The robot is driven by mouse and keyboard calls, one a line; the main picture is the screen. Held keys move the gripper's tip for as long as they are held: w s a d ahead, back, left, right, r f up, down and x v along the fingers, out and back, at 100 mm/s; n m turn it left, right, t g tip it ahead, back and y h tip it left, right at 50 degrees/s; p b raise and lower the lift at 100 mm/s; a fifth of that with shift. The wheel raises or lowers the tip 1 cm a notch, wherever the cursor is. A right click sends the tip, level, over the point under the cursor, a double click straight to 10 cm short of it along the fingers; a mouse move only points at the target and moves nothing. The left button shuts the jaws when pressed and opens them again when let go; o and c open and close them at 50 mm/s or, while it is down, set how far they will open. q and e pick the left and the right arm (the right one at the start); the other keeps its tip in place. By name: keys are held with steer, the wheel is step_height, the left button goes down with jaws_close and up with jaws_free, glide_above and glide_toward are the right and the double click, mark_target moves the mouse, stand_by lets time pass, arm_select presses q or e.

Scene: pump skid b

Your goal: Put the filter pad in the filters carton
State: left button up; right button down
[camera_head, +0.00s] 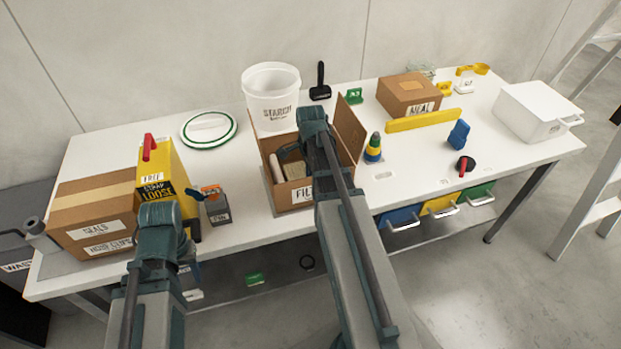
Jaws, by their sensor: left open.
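The filters carton (291,194) is an open brown box near the table's front middle, with its label partly covered by my right arm. Inside it lie a beige, flat piece (295,170) that looks like a filter pad and a pale rounded piece (276,167). I cannot tell for sure which one is the filter pad. My right arm reaches up across the carton's right side; its gripper is hidden behind the arm. My left gripper (191,268) is open and low at the table's front edge, left of the carton, partly hidden by my left arm.
A closed seals carton (95,215), a yellow box (163,175) and a small grey container (218,208) stand to the left. A white bucket (271,98) stands behind the carton. A brown meal box (408,95) and white bin (537,112) are right. Table space right of the carton is partly clear.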

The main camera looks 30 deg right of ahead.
steer(key=c, duration=0.7)
jaws_free()
steer(key=shift+c, duration=0.2)
step_height(320, 180, up, 14)
steer(key=p, duration=1.4)
steer(key=shift+f, duration=0.15)
steer(key=shift+s+f, duration=0.1)
steer(key=shift+s, duration=0.05)
